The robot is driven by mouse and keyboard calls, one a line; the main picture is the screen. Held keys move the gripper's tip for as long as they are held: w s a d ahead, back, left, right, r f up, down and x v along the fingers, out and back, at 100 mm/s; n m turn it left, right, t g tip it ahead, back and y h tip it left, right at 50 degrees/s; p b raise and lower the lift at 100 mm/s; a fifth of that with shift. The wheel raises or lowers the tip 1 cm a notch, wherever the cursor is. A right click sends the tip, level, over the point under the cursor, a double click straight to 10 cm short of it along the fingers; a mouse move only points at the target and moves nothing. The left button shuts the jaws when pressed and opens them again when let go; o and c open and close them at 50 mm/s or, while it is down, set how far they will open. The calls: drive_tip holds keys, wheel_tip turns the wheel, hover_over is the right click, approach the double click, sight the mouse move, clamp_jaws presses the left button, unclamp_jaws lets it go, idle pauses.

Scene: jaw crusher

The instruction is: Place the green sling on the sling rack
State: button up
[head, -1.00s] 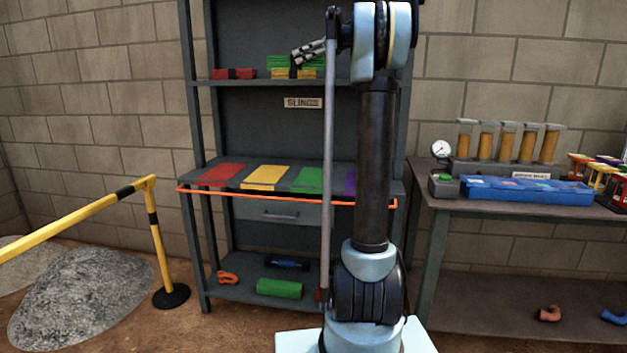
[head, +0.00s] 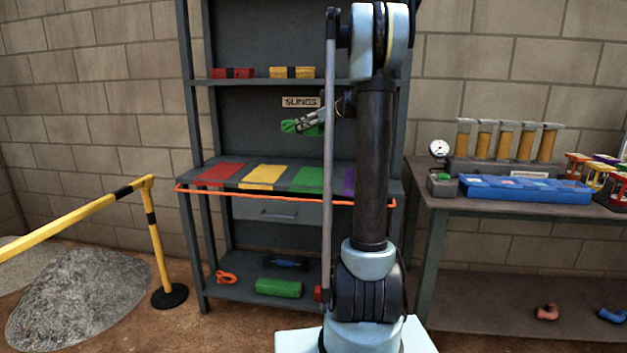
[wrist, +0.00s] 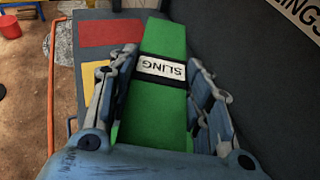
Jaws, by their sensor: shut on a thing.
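The sling rack (head: 237,184) has red (head: 219,174), yellow (head: 265,177), green (head: 309,179) and purple (head: 349,181) patches on that shelf. The green patch is bare and lies below the held sling. My arm partly hides the purple patch.
Red (head: 232,72) and yellow (head: 292,72) slings lie on the upper shelf. An orange bar (head: 260,199) runs along the middle shelf's front edge. A green roll (head: 278,288) lies on the bottom shelf. A yellow barrier (head: 80,220) stands left, a workbench (head: 480,204) right.

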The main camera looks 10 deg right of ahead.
drive_tip(key=shift+s+d+f+m+t+h, duration=0.1)
drive_tip(key=shift+d+f+m+t+h, duration=0.4)
drive_tip(key=shift+f, duration=2.75)
drive_tip(key=shift+w+d+f+m+t+h, duration=0.1)
drive_tip(key=shift+d+f+m+t+h, duration=0.4)
drive_tip(key=shift+f, duration=2.7)
drive_tip(key=shift+s+d+f+m+t+h, duration=0.15)
drive_tip(key=shift+d+f+m+h, duration=0.65)
drive_tip(key=shift+f, duration=2.45)
drive_tip(key=o, duration=1.4)
drive_tip(key=shift+o, duration=0.2)
